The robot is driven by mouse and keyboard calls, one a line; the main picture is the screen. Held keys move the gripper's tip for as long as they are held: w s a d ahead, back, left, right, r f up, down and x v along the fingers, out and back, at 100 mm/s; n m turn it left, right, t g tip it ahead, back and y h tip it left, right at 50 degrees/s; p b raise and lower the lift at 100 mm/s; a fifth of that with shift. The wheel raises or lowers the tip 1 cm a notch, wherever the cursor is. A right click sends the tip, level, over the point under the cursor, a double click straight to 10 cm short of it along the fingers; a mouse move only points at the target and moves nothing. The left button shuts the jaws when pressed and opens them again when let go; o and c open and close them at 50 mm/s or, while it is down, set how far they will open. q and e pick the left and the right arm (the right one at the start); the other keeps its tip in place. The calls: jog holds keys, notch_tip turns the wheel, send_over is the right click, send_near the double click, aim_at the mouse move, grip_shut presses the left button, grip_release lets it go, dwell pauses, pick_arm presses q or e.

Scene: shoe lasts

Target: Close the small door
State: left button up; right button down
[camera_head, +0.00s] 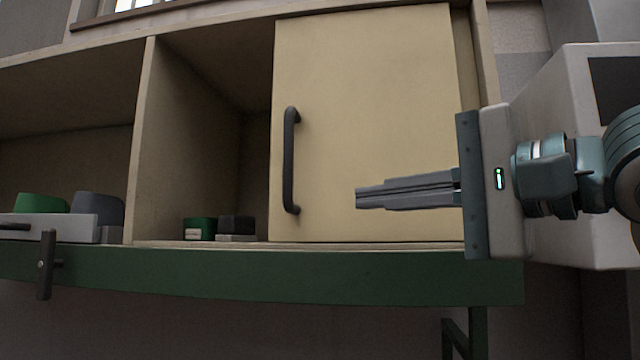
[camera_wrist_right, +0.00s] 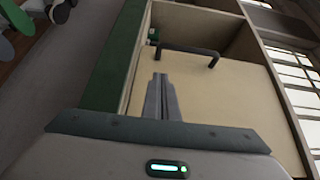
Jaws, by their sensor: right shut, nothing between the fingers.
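The small door (camera_head: 370,110) is a cream sliding-looking panel with a dark vertical bar handle (camera_head: 290,160) near its left edge. It covers the right part of a wooden cabinet, and the compartment left of it stands open. My right gripper (camera_head: 358,198) is shut and empty in front of the door's lower half, to the right of the handle. In the right wrist view the gripper (camera_wrist_right: 159,76) points towards the door (camera_wrist_right: 225,95), with the handle (camera_wrist_right: 190,50) beyond its tips. I cannot tell whether the fingers touch the panel. My left gripper is not in view.
The open compartment holds a green block (camera_head: 199,228) and a dark block (camera_head: 236,225) at its floor. A grey tray (camera_head: 60,228) with green and grey pieces is at the left. A green ledge (camera_head: 300,277) runs along the cabinet's front.

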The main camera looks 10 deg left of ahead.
aim_at(331, 197)
jog(key=a+p, duration=0.1)
jog(key=a, duration=0.1)
jog(key=w+a+p, duration=0.1)
jog(key=a, duration=0.1)
jog(key=a+p, duration=0.1)
jog(key=a, duration=0.1)
jog(key=shift+w+r, duration=0.15)
jog(key=shift+w, duration=0.25)
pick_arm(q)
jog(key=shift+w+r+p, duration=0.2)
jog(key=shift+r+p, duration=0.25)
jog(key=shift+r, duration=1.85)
pick_arm(e)
jog(key=shift+s+a, duration=0.2)
jog(key=shift+a, duration=0.45)
